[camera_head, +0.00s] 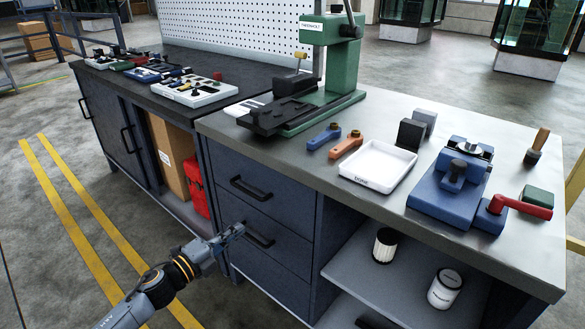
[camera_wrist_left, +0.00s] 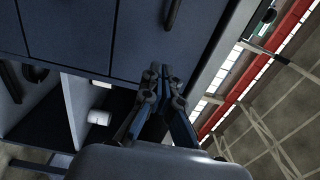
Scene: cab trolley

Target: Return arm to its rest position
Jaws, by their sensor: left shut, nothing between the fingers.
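My left gripper (camera_head: 236,231) is in front of the dark blue drawer cabinet (camera_head: 270,200), near the drawer handles, in the head view. Its arm comes in from the bottom left. In the left wrist view the gripper's fingers (camera_wrist_left: 164,72) are together and empty, with the cabinet's drawer fronts beyond them. In the head view the fingertips overlap the area beside a lower drawer handle (camera_head: 260,241); I cannot tell whether they touch it. The drawers look closed. My right gripper is not in view.
The grey worktop (camera_head: 420,110) holds a green press (camera_head: 340,55), a white tray (camera_head: 378,166) and a blue vise (camera_head: 452,185). An open shelf (camera_head: 375,270) below holds two canisters. A red item (camera_head: 196,185) stands in the left cabinet's opening. Floor at left is free.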

